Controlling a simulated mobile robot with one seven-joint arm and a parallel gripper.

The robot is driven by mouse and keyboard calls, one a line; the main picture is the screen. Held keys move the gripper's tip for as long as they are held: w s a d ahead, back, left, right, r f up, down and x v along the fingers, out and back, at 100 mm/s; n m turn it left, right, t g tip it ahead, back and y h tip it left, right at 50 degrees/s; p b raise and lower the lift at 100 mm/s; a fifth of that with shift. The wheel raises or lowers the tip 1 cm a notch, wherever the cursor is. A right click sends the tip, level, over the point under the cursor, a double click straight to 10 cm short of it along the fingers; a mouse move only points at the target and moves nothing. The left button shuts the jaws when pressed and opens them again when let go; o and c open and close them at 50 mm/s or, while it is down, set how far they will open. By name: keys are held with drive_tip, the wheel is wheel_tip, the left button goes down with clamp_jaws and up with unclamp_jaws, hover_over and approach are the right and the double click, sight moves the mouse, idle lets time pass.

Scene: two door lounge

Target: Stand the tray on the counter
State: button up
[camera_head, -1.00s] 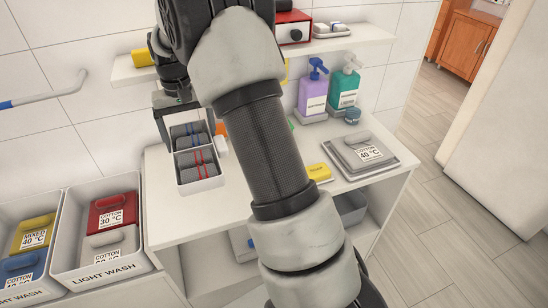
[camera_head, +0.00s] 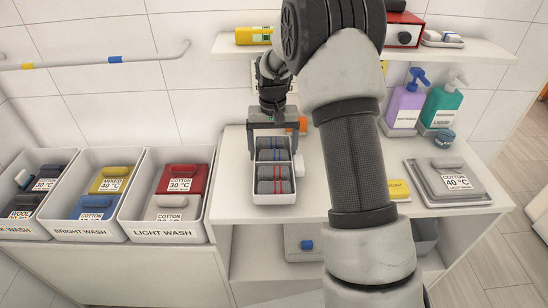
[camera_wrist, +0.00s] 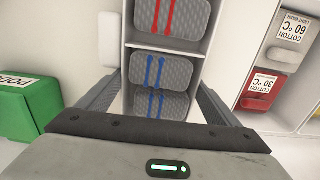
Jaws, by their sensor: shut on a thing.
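The tray (camera_head: 274,199) is a white divided box holding grey rolled items, some with red bands and some with blue. My gripper (camera_head: 272,136) is shut on its far end, one finger on each side. In the wrist view, the tray (camera_wrist: 160,46) runs between my two fingers (camera_wrist: 160,88). The tray looks level, over the left part of the white counter (camera_head: 234,178). Its near end is close to the counter's front edge. I cannot tell whether its base touches the counter. My arm hides the counter's middle.
Laundry bins (camera_head: 165,233) stand at the left. An orange thing (camera_head: 302,124) is close right of my gripper. A grey tray (camera_head: 480,197) with a labelled item, pump bottles (camera_head: 405,106) and a yellow block (camera_head: 397,191) stand farther right. A shelf (camera_head: 225,47) hangs above.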

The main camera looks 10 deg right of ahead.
wheel_tip(320, 180, down, 2)
drive_tip(key=shift+f, duration=0.25)
drive_tip(key=o, duration=1)
drive_tip(key=shift+f, duration=0.1)
